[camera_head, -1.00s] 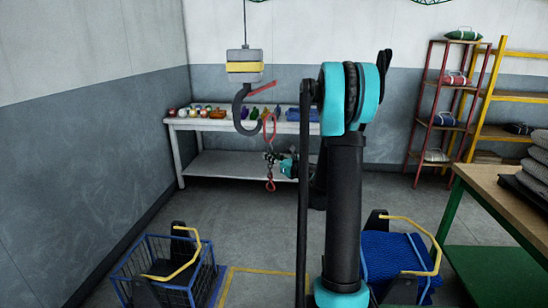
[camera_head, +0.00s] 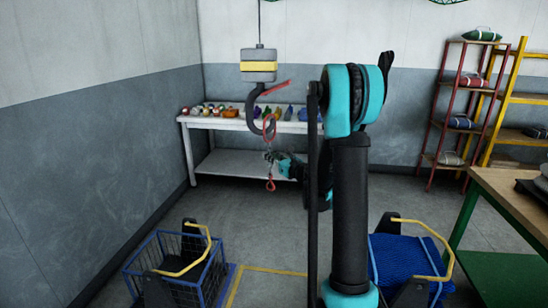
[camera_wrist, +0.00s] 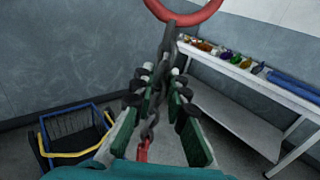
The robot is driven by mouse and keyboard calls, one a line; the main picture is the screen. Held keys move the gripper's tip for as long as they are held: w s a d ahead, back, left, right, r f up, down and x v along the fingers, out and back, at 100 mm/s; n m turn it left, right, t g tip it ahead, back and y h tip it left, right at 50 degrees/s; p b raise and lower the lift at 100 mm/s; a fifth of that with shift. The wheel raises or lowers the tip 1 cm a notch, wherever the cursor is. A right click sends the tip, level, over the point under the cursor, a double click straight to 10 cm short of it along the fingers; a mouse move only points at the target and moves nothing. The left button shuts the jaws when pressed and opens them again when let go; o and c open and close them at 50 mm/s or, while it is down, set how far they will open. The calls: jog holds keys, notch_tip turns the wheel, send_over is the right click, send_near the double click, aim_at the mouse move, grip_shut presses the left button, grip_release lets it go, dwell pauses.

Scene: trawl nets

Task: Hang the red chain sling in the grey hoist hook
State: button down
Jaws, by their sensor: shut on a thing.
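The red chain sling hangs upright from my gripper, with its red ring (camera_head: 268,127) above the jaws and a small red hook (camera_head: 270,185) below. My gripper (camera_head: 271,157) is shut on the grey chain (camera_wrist: 165,52); the wrist view shows the jaws (camera_wrist: 158,88) around the links and the ring (camera_wrist: 188,20) at the top edge. The grey hoist hook (camera_head: 252,104) hangs under a grey and yellow block (camera_head: 258,67). In the head view the ring overlaps the hook's opening and lower curve; I cannot tell whether it is through or only in line. The hook does not show in the wrist view.
A white bench (camera_head: 190,122) with coloured items stands behind by the wall. A blue wire basket (camera_head: 180,268) is at lower left, and a blue-filled crate (camera_head: 405,262) at lower right. A red rack (camera_head: 437,110) and a green-legged table (camera_head: 468,215) stand right.

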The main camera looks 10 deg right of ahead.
jog(key=shift+w+a+f, duration=0.2)
jog(key=shift+a+f, duration=0.3)
jog(key=shift+f, duration=0.3)
jog(key=shift+w+a+f, duration=0.15)
jog(key=shift+a+f, duration=0.4)
jog(key=shift+f, duration=0.3)
jog(key=shift+w+a+f, duration=0.2)
jog(key=shift+a+f, duration=0.3)
jog(key=shift+f, duration=0.3)
jog(key=c, duration=1.4)
grip_release()
jog(key=shift+c, duration=0.2)
